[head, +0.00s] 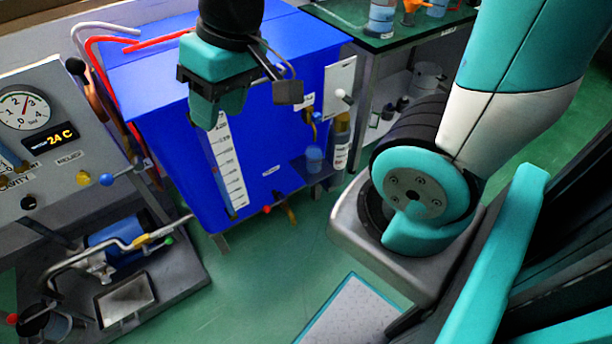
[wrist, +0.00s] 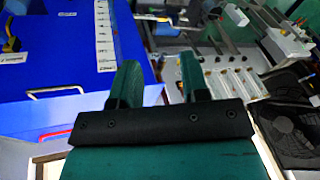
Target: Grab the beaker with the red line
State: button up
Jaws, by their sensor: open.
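A clear beaker with blue liquid (head: 381,18) stands on the green-topped bench at the top of the head view. A second beaker (head: 437,8) is partly cut off by the top edge. I cannot make out a red line on either. A small blue cup (head: 314,158) sits on a ledge of the blue tank; no red line shows on it. My gripper (head: 214,108) is in front of the blue tank, left of and apart from the beakers. In the wrist view my gripper (wrist: 160,82) is open, with nothing between its fingers.
The large blue tank (head: 180,150) with a white scale fills the middle. The green-topped bench (head: 345,25) is behind right. An orange object (head: 411,8) stands between the beakers. A gauge panel (head: 50,130) is at left. Green floor (head: 270,265) is clear in front.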

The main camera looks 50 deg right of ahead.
jog(key=w+d+f+m+t+h+b, duration=0.15)
jog(key=w+d+f+m+b, duration=0.3)
jog(key=f, duration=0.45)
jog(key=w+d+f+m+h+b, duration=0.2)
jog(key=w+d+f+b, duration=0.1)
jog(key=d+f+b, duration=0.45)
jog(key=m+h+b, duration=0.4)
jog(key=m+b, duration=0.1)
jog(key=b, duration=0.8)
send_near(307, 151)
jog(key=f, duration=0.1)
jog(key=b+x, duration=0.2)
jog(key=x, duration=0.1)
jog(key=b+x, duration=0.1)
jog(key=x, duration=0.1)
jog(key=shift+s+a+f, duration=0.2)
jog(key=shift+a, duration=0.05)
jog(key=shift+w+d+f, duration=0.2)
grip_shut()
